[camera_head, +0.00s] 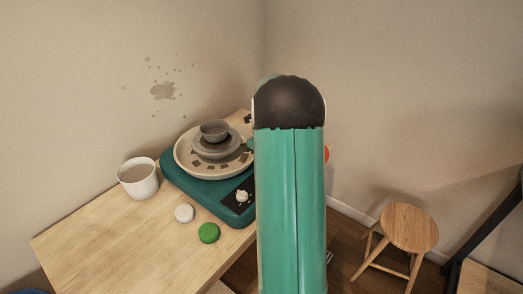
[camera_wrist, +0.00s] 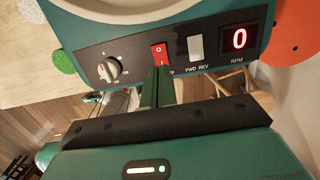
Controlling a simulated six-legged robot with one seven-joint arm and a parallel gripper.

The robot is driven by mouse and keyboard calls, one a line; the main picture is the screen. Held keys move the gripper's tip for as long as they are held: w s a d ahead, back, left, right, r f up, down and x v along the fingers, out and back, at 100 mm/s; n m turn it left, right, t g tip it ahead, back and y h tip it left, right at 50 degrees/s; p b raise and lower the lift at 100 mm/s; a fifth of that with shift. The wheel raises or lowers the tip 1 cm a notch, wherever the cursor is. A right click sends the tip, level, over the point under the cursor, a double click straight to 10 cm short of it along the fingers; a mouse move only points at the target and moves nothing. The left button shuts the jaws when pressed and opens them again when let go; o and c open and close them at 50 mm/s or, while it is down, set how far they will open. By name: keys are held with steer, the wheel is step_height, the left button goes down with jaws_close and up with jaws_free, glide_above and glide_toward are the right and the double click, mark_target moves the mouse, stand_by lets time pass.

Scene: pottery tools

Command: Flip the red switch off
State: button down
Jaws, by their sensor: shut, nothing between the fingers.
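The red switch (camera_wrist: 159,54) sits on the black control panel of the teal pottery wheel in the wrist view, marked with a 0 and a 1. My gripper (camera_wrist: 159,74) is shut and empty, its green fingers reaching up to the switch's lower end. I cannot tell whether they touch it. The wheel's RPM display (camera_wrist: 239,38) reads 0. A white FWD REV switch (camera_wrist: 196,48) is right of the red switch, and a grey knob (camera_wrist: 109,69) is left of it. In the head view my arm hides the red switch and gripper; the wheel (camera_head: 207,202) stands on the table.
The wheel carries a stacked grey bowl (camera_head: 214,130). A white mug (camera_head: 138,180), a white round piece (camera_head: 184,213) and a green round piece (camera_head: 208,233) sit on the wooden table (camera_head: 110,235). A wooden stool (camera_head: 408,228) stands on the floor at right.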

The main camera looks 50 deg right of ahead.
steer(key=f, duration=0.4)
steer(key=w+f, duration=0.1)
steer(key=f, duration=0.2)
steer(key=shift+f, duration=0.1)
steer(key=shift+f, duration=0.2)
steer(key=shift+s, duration=0.15)
steer(key=shift+s+r, duration=0.2)
steer(key=shift+s, duration=0.45)
steer(key=shift+r, duration=0.1)
step_height(320, 180, up, 14)
steer(key=s, duration=0.1)
steer(key=shift+s+f, duration=0.25)
steer(key=shift+s, duration=0.05)
stand_by(0.6)
